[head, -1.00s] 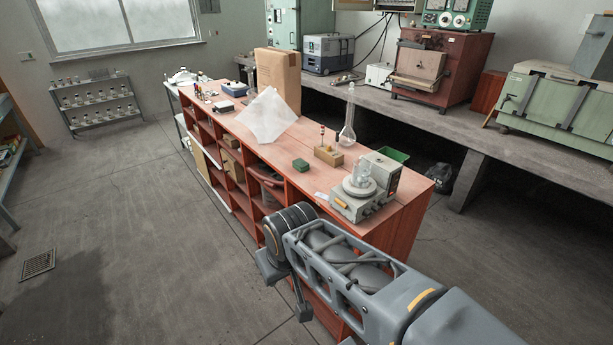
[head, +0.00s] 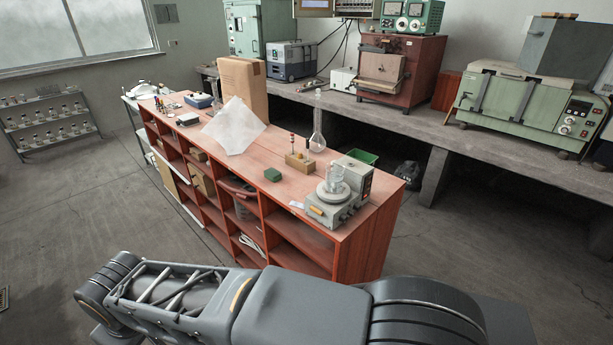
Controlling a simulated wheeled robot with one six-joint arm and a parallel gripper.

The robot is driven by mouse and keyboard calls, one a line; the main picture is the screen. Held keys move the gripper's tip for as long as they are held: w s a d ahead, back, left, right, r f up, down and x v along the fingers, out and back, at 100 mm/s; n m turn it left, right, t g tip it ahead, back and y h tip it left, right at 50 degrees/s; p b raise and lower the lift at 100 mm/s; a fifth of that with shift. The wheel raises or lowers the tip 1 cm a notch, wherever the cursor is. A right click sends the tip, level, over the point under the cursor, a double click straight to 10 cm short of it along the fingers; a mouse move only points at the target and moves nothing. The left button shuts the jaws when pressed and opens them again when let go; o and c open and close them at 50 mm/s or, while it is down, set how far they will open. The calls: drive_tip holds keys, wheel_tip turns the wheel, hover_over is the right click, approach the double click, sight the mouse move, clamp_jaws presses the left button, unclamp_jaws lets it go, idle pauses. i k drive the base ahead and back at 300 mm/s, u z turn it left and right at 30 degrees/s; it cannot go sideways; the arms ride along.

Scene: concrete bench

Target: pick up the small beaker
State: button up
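A small clear glass beaker (head: 336,174) stands upright on the round plate of a grey-green bench device (head: 340,206). The device sits near the close right end of the red-brown wooden bench (head: 253,185). My arm lies across the bottom of the head view, in front of the bench and apart from the beaker. My gripper is not visible in the head view, so its opening cannot be seen. Nothing hides the beaker.
A tall glass flask (head: 318,138) and a wooden block with small items (head: 299,162) stand behind the beaker. A green box (head: 273,174) lies left of it, a green tray (head: 362,156) behind. A white sheet (head: 234,128) lies farther off.

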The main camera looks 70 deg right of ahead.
sight(335, 178)
drive_tip(key=z, duration=0.05)
drive_tip(key=i, duration=1.2)
drive_tip(key=z, duration=2.15)
